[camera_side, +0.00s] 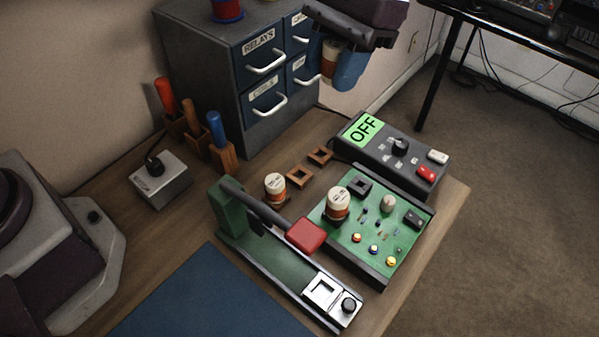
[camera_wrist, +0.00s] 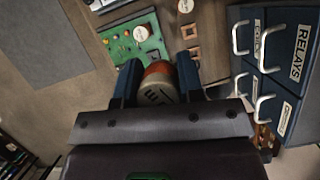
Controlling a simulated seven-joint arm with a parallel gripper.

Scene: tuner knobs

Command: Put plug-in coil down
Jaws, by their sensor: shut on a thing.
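My gripper (camera_side: 341,75) is raised in front of the drawer cabinet, high above the table. Its blue fingers are shut on a plug-in coil (camera_side: 330,60), orange-brown with a pale top. The wrist view shows this coil (camera_wrist: 157,88) between both fingers (camera_wrist: 158,78). A second coil (camera_side: 275,188) stands upright on the table, left of two empty-looking square wooden holders (camera_side: 300,177) (camera_side: 320,155). A third coil (camera_side: 338,205) stands upright on the green circuit board (camera_side: 345,239), beside an empty-looking dark square socket (camera_side: 360,187).
The cabinet (camera_side: 255,57) with white handles stands close behind my gripper. A grey box reading OFF (camera_side: 398,147) lies behind the board. A red-handled lever fixture (camera_side: 305,235) stands in front. Screwdrivers (camera_side: 217,130) stand left; a blue mat (camera_side: 210,300) lies at the front.

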